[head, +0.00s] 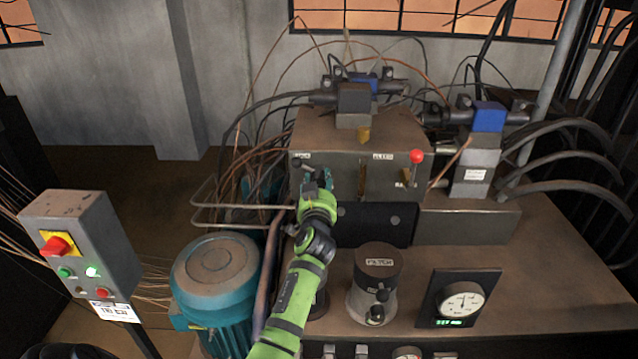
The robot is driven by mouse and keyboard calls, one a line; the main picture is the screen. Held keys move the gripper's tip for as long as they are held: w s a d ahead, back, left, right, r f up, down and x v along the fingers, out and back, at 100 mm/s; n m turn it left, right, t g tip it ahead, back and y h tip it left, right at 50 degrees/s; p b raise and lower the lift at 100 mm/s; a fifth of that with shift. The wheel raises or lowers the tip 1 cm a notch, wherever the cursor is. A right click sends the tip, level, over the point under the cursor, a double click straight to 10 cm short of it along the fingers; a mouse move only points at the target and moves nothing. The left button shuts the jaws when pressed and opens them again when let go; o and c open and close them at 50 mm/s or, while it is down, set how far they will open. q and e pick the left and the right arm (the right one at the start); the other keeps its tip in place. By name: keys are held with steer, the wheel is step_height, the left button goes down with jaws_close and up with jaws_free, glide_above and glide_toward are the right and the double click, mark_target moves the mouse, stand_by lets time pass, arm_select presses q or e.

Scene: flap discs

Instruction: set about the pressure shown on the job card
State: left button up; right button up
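A round white pressure gauge (461,301) in a dark square housing stands at the right front of the bench; its reading is too small to tell. A white card (115,312) hangs under the grey control box at the left; its print is not legible, so I cannot tell if it is the job card. My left gripper (315,185) is at the left part of the valve block's front face (345,180), by a small dark knob (297,163). Its fingers are small and partly hidden, so I cannot tell whether they are open or touching anything. My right gripper is not in view.
A red-knobbed lever (416,157) sticks out at the block's right side. A grey control box (75,235) has a red knob and a lit green lamp. A teal motor (215,275) and a filter canister (376,275) flank my arm. Hoses crowd the right.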

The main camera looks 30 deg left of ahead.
arm_select(q)
steer(key=shift+f+n+b, duration=0.2)
steer(key=shift+n+b, duration=0.8)
steer(key=shift+b, duration=0.1)
steer(key=shift+r+n, duration=0.15)
steer(key=shift+n, duration=0.25)
steer(key=o, duration=1.1)
steer(key=shift+o, duration=0.2)
steer(key=shift+s, duration=0.1)
steer(key=v, duration=0.7)
steer(key=shift+s+d, duration=0.1)
steer(key=shift+s, duration=0.05)
